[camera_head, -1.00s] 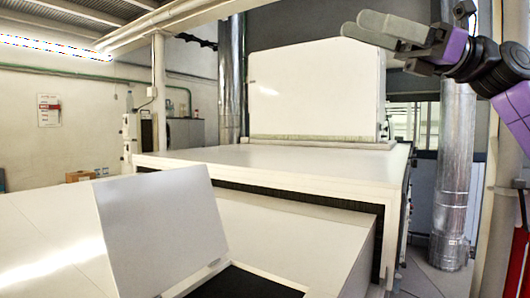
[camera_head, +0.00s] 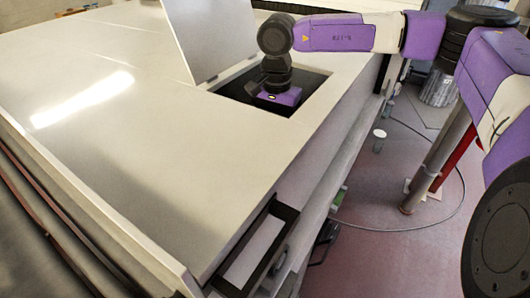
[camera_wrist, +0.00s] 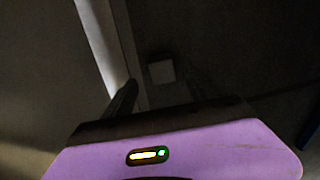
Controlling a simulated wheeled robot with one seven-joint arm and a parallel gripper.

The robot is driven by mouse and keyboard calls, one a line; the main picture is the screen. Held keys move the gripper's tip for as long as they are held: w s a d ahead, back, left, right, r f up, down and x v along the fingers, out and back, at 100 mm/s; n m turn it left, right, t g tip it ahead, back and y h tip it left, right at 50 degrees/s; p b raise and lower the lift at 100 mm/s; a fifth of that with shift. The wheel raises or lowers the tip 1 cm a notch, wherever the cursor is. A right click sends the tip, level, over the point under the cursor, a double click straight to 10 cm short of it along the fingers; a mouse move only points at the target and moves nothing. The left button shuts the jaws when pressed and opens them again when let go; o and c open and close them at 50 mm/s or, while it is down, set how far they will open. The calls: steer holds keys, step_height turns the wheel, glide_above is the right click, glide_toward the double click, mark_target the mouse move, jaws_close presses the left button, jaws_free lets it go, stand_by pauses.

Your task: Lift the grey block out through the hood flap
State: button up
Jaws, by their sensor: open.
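The hood flap (camera_head: 215,35) stands open, tilted up at the far edge of a dark opening (camera_head: 236,88) in the pale hood top. My arm reaches down into this opening, and its fingers are hidden there in the head view. In the wrist view, my gripper (camera_wrist: 158,93) is open, with its two dark fingers pointing into the dim interior. A small grey block (camera_wrist: 161,71) shows beyond the fingertips, roughly in line with the gap between them. The fingers do not appear to hold it. The distance to it is hard to tell in the dark.
A pale strip (camera_wrist: 100,45) runs along the left in the wrist view. The hood top (camera_head: 110,130) is broad and clear. A dark-framed recess (camera_head: 255,250) is in its near right edge. A small white cup-like object (camera_head: 379,136) stands beyond the right side.

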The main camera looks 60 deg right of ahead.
steer(key=shift+w+d+f+p, duration=0.1)
steer(key=shift+f+p, duration=0.25)
steer(key=shift+f, duration=1.35)
steer(key=shift+w+d+f+p, duration=0.1)
steer(key=shift+f+p, duration=0.25)
steer(key=shift+f, duration=1.35)
jaws_close()
steer(key=shift+r, duration=0.1)
step_height(320, 180, up, 20)
steer(key=b, duration=0.2)
step_height(320, 180, up, 10)
steer(key=p, duration=0.7)
steer(key=shift+r, duration=0.2)
